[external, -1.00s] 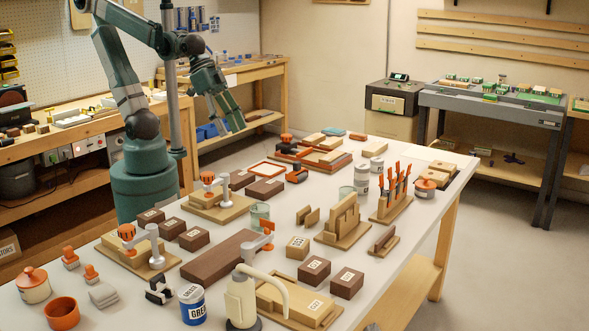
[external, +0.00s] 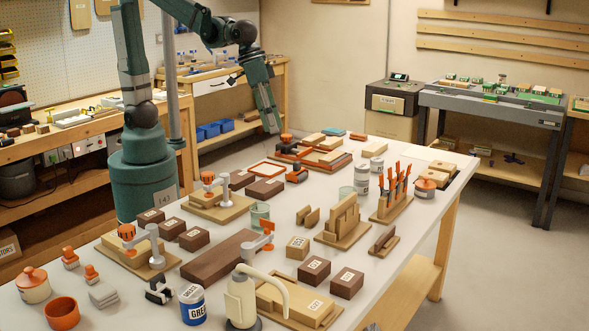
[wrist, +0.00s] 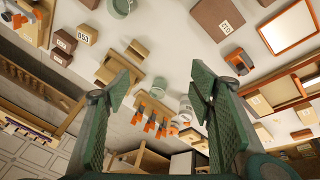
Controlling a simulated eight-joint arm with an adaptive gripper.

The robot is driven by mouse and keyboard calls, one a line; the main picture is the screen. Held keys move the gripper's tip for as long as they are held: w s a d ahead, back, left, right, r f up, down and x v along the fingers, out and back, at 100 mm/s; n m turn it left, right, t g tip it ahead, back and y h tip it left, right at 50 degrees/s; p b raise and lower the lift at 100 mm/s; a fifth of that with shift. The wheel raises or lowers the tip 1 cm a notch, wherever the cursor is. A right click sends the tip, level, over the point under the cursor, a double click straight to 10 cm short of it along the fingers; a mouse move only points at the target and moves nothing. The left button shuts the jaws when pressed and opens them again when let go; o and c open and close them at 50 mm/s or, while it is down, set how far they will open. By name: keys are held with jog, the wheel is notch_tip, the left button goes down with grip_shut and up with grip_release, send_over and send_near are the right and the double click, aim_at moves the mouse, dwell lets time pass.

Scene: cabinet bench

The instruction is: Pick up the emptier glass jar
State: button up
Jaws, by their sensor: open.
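One greenish glass jar (external: 260,215) stands upright mid-table, behind the orange-topped clamp; it also shows at the top of the wrist view (wrist: 119,7). A second glass jar (external: 346,194) stands farther right, beside a white can; it appears to show between my fingers in the wrist view (wrist: 160,83). The frames are too small to tell which jar holds less. My gripper (external: 271,127) hangs above the table's far left edge, apart from both jars. In the wrist view its green fingers (wrist: 160,90) are spread, with nothing held between them.
A white can (external: 361,180) and a wooden rack of orange-handled tools (external: 391,205) stand near the second jar. A clamp (external: 258,241) and a long brown block (external: 217,257) are near the first. Dark boxes (external: 265,188) and an orange-framed tray (external: 268,169) lie behind it.

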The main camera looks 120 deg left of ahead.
jog(key=w+a+f+n+g+p, duration=0.2)
jog(key=w+a+f+n+p, duration=0.2)
jog(key=w+f, duration=0.4)
jog(key=w+a+f+n+g+p, duration=0.1)
jog(key=w+a+f+n+p, duration=0.2)
jog(key=w, duration=1)
jog(key=shift+w+a+f+n+g+p, duration=0.4)
jog(key=shift+a+f+n, duration=0.8)
jog(key=shift+a+f, duration=1)
jog(key=shift+d+f, duration=0.2)
jog(key=shift+f, duration=0.05)
jog(key=shift+f, duration=1.25)
jog(key=shift+w+a+f+b, duration=0.1)
jog(key=shift+f+b, duration=0.2)
jog(key=shift+f, duration=1)
jog(key=shift+w+a+f+b, duration=0.1)
jog(key=shift+f+b, duration=0.2)
jog(key=shift+f, duration=1)
